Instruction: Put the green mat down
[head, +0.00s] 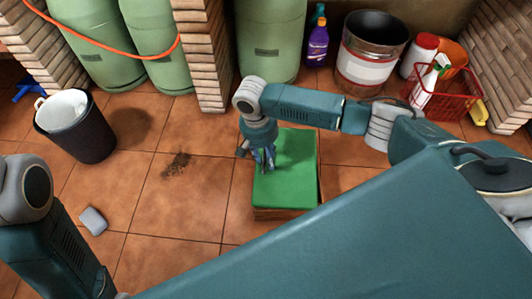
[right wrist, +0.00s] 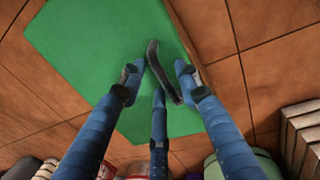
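The green mat (head: 288,190) is a flat green rectangle. It lies on top of a low brown block or box (head: 285,214) on the floor, in the middle of the head view. It also fills much of the right wrist view (right wrist: 80,45). My right gripper (head: 262,160) points down over the mat's left part. In the right wrist view its three blue fingers (right wrist: 158,80) are spread apart. A dark curved strip (right wrist: 163,72) shows between the fingertips; I cannot tell what it is. I cannot tell if the fingers touch the mat. My left gripper is out of view.
A black bin (head: 82,130) stands at left. Green gas cylinders (head: 270,40), a purple bottle (head: 317,44), a metal bucket (head: 368,55) and a red basket (head: 450,98) line the back. A grey piece (head: 93,220) and a dark stain (head: 176,165) are on the tiled floor, otherwise clear left of the block.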

